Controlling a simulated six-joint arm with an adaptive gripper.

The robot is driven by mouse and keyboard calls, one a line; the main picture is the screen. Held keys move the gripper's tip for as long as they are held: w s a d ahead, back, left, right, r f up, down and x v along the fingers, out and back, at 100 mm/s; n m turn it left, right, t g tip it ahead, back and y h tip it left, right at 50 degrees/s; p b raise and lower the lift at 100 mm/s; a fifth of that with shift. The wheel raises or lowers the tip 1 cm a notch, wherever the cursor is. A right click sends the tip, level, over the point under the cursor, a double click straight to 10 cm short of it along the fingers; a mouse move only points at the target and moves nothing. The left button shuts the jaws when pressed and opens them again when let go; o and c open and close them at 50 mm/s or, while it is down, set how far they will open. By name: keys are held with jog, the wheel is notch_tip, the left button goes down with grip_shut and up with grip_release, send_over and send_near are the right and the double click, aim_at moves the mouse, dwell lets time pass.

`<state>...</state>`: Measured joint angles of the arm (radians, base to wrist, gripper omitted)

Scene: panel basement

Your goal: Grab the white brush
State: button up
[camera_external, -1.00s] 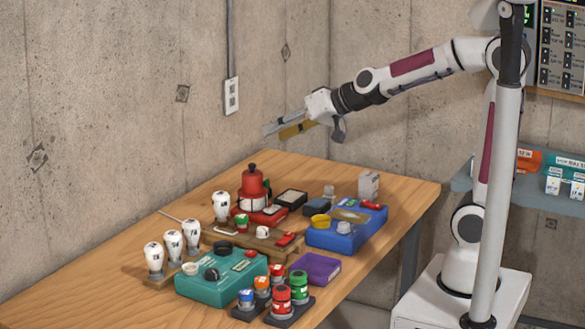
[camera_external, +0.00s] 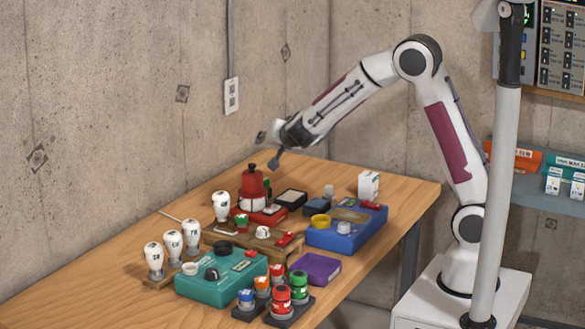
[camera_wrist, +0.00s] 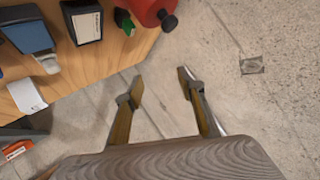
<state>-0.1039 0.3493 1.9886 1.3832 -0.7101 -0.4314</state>
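I cannot tell for certain which item is the white brush. My gripper (camera_external: 264,138) is above the table's back edge, near the wall, higher than the red pot. In the wrist view my gripper (camera_wrist: 160,75) has its two fingers apart with nothing between them.
A red pot (camera_external: 252,186) stands closest below my gripper, with a black box (camera_external: 291,198) beside it. Several white bulbs (camera_external: 191,235), a teal case (camera_external: 222,281), a blue case (camera_external: 345,235) and small jars (camera_external: 299,285) crowd the table. The table's left front is clear.

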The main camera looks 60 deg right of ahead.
aim_at(327, 190)
jog(key=s+d+f+m+g+h, duration=0.1)
jog(key=f, duration=0.1)
jog(key=s+d+f+m+g+h, duration=0.1)
jog(key=s+d+f+g, duration=0.1)
jog(key=f, duration=0.1)
jog(key=s+d+f+g+h, duration=0.1)
jog(key=d+f, duration=0.1)
jog(key=f, duration=0.1)
jog(key=shift+s+d+f+m+g+h, duration=0.1)
jog(key=shift+s+f+m+g+h, duration=0.05)
jog(key=shift+f+m+g+h, duration=0.2)
jog(key=s+f+g, duration=0.1)
jog(key=s, duration=0.1)
jog(key=s+d+f+m+g+h, duration=0.1)
jog(key=s+f+g, duration=0.1)
jog(key=s+f+m+g, duration=0.1)
jog(key=s+f+g, duration=0.1)
jog(key=shift+s+d+f+h, duration=0.1)
jog(key=shift+s+d+h, duration=0.1)
jog(key=shift+s+h, duration=0.2)
jog(key=shift+d, duration=0.1)
jog(key=shift+x, duration=1.25)
jog(key=shift+w+x, duration=0.15)
jog(key=shift+x, duration=1.15)
jog(key=shift+w+x, duration=0.1)
jog(key=shift+x, duration=1.2)
grip_shut()
